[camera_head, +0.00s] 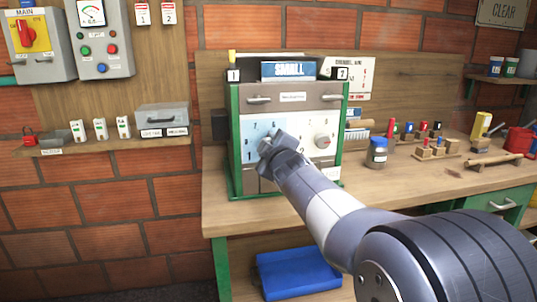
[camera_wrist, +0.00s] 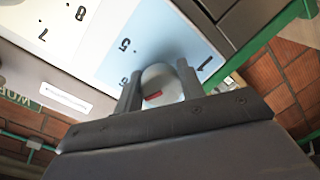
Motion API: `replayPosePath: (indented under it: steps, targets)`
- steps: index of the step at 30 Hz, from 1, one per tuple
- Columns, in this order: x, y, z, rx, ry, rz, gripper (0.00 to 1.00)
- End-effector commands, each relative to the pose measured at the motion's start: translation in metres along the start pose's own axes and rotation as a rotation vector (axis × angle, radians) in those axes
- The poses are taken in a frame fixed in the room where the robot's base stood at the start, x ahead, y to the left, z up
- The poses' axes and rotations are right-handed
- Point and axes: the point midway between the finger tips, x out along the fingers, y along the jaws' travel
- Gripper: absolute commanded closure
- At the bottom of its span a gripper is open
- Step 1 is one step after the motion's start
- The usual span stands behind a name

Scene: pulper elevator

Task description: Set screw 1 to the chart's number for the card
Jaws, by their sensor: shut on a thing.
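The pulper box (camera_head: 292,97) stands on the bench, with tag 1 (camera_head: 233,75) at its top left and tag 2 (camera_head: 341,73) at its top right. My gripper (camera_head: 270,146) is at the left dial, on the blue panel (camera_head: 253,131). In the wrist view, my gripper (camera_wrist: 158,72) is shut on that dial's round grey knob (camera_wrist: 162,84), which has a red mark. The number it points to cannot be read. The right knob (camera_head: 322,141) is free. The blue card (camera_head: 289,70) reads SMALL. The chart (camera_head: 352,78) behind is partly hidden and too small to read.
A lidded jar (camera_head: 377,153) and wooden blocks with coloured pegs (camera_head: 437,148) stand on the bench (camera_head: 400,185) to the right. A control panel (camera_head: 101,40) and a shelf (camera_head: 100,142) are at left. A blue tray (camera_head: 298,273) lies below.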

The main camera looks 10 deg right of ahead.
Motion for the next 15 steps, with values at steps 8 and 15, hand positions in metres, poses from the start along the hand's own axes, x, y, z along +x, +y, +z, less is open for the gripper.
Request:
replayPosePath:
  steps: [8, 15]
  targets:
    - [0.0002, -0.0018, 0.0007, -0.263, -0.022, 0.004, 0.85]
    - [0.0001, -0.001, 0.0002, -0.491, -0.042, 0.007, 0.85]
